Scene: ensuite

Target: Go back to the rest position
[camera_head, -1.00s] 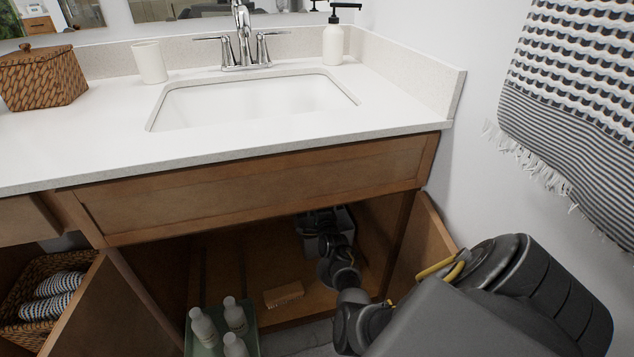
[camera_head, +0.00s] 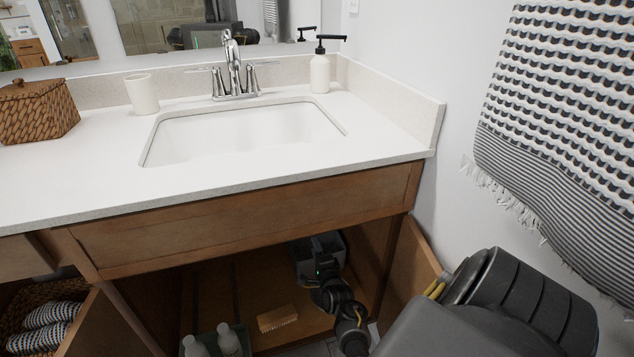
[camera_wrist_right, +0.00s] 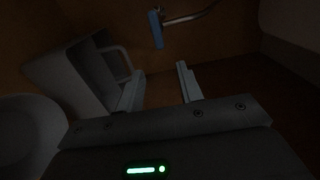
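My right gripper (camera_head: 322,248) is inside the open cabinet under the sink, in front of a grey bin (camera_head: 300,266) that it partly hides. In the right wrist view, the two fingers of this gripper (camera_wrist_right: 160,88) stand apart with nothing between them. The grey bin (camera_wrist_right: 70,78), with a handle, is on the left there, close beside the left finger; I cannot tell whether they touch. My right arm reaches in from the lower right of the head view. My left gripper is not in view.
The cabinet door (camera_head: 408,262) stands open close to my right arm. A wooden brush (camera_head: 277,319) and a green tray (camera_head: 248,343) with white bottles are on the cabinet floor. The counter (camera_head: 80,190) is above. A towel (camera_head: 560,130) hangs at right.

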